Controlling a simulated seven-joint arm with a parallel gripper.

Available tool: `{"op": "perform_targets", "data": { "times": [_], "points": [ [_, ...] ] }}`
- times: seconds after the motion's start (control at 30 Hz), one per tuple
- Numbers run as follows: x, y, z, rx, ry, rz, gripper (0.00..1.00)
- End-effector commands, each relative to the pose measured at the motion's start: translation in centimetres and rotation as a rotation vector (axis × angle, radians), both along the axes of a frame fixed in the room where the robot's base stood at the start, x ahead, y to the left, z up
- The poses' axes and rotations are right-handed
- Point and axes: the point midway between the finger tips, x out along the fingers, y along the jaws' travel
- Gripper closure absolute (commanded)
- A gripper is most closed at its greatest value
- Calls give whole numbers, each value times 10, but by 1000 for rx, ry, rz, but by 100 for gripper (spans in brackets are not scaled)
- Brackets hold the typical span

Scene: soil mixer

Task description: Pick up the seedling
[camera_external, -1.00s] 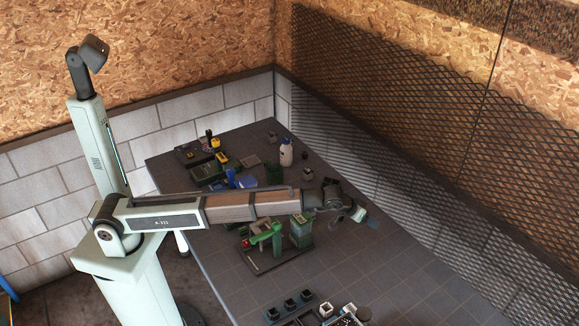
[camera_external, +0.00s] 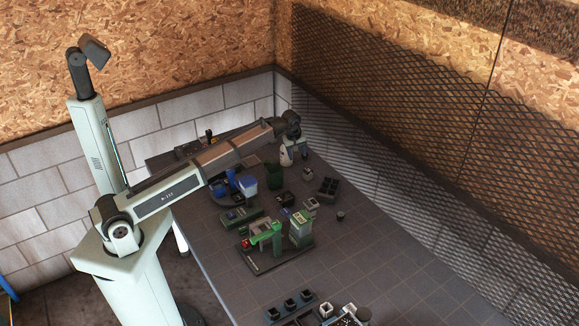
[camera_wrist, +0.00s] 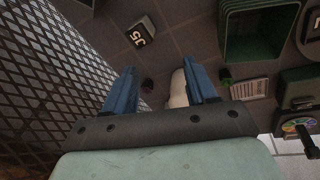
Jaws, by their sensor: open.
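I cannot make out a seedling with certainty in either view. A white bottle (camera_wrist: 178,92) stands beyond the fingers, partly hidden by the right one. In the external view my gripper (camera_external: 301,146) is at the far end of the table, close to the white bottle (camera_external: 286,157).
A green bin (camera_wrist: 258,42) and a labelled cube (camera_wrist: 140,33) lie near the gripper. A mesh wall (camera_wrist: 45,75) rises on the left in the wrist view. A blue container (camera_external: 247,185), a black tray (camera_external: 327,187) and a green machine (camera_external: 265,232) crowd the table.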

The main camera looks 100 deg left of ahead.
Motion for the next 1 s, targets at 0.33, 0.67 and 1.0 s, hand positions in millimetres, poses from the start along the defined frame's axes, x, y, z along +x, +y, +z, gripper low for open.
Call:
{"op": "perform_targets", "data": {
  "times": [0.33, 0.67, 1.0],
  "points": [
    [-133, 61, 2, -170, 40, 351, 43],
    [-168, 71, -7, -219, 51, 445, 43],
    [-167, 71, -62, -217, 51, 443, 43]
  ]
}}
